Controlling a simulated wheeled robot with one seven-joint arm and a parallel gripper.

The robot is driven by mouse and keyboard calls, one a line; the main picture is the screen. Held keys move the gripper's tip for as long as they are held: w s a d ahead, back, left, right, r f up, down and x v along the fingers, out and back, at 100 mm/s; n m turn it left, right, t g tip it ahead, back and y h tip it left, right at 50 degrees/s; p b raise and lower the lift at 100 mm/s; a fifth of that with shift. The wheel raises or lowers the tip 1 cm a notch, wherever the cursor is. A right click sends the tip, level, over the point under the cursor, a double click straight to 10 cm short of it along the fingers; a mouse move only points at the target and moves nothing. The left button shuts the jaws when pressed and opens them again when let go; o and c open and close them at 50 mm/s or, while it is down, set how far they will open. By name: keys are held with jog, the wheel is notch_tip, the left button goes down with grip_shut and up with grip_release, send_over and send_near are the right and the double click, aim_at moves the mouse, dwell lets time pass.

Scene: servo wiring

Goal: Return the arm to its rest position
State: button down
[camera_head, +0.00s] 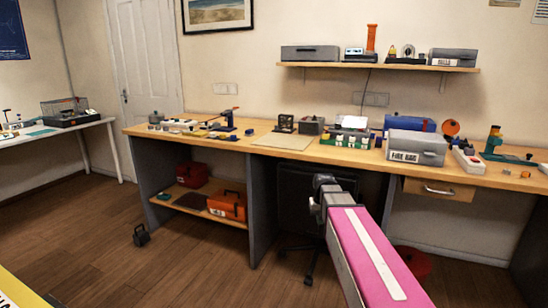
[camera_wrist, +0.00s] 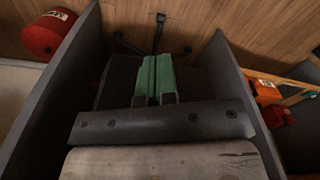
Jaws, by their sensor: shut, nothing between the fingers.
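My arm shows in the head view as a pink link with a white stripe, reaching up from the bottom right to a grey joint in front of the bench. My gripper's fingers are hidden in that view. In the wrist view my gripper (camera_wrist: 154,76) shows as two green fingers lying side by side, shut and empty. It points down into the space under the bench, over a dark chair (camera_wrist: 118,80). The same chair is partly hidden behind my arm in the head view (camera_head: 294,195). The fingers appear to touch nothing.
The long wooden bench (camera_head: 290,142) carries tools and a grey case (camera_head: 416,148). Orange (camera_head: 228,203) and red boxes (camera_head: 192,174) sit on its lower shelf. A red drum (camera_wrist: 44,36) lies on the floor. Bench side panels flank my gripper. Floor at left is mostly clear.

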jog(key=s+f, duration=1.1)
jog(key=s, duration=0.4)
jog(key=shift+s+f+g, duration=0.3)
jog(key=shift+s+f, duration=0.05)
